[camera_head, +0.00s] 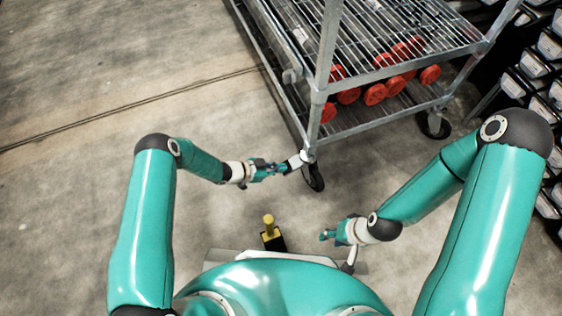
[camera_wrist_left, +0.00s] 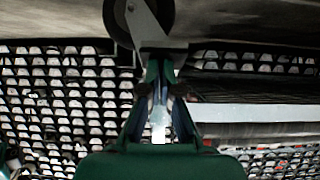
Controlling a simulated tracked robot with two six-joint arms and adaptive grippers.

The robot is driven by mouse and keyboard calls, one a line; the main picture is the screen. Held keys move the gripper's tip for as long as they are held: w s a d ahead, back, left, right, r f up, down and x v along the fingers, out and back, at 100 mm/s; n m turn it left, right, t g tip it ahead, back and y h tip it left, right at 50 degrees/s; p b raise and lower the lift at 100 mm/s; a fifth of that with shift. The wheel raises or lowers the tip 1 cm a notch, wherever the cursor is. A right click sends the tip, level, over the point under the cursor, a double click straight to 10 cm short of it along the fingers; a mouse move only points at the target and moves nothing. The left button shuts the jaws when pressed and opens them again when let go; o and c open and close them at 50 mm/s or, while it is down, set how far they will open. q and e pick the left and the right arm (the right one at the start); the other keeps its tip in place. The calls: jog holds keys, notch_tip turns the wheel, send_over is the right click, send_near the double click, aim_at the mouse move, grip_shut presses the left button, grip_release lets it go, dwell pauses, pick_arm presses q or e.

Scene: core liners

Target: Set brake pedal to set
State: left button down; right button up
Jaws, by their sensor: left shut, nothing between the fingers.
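The cart's near-corner caster (camera_head: 315,178) has a pale brake pedal (camera_head: 297,160) beside its wheel, at the foot of the corner post. My left gripper (camera_head: 284,169) is at this pedal, coming from the left, with its fingers shut and nothing held. In the left wrist view the caster wheel (camera_wrist_left: 138,18) is at the top. The pale pedal (camera_wrist_left: 165,44) sits right at the tips of my left gripper (camera_wrist_left: 161,66); I cannot tell whether they touch. My right gripper (camera_head: 327,235) hangs low at right of centre, away from the caster; its finger opening is too small to judge.
The wire-shelf cart (camera_head: 400,127) stands ahead, with several red-capped tubes (camera_head: 375,94) on its lower shelf. Another caster (camera_head: 435,124) is at its right corner. Racks of pale bins (camera_head: 545,85) line the right edge. The concrete floor (camera_head: 80,80) at left is clear.

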pick_arm(q)
jog(key=shift+f, duration=0.15)
jog(key=p+v, duration=0.4)
jog(key=v, duration=0.9)
jog(key=shift+p, duration=0.3)
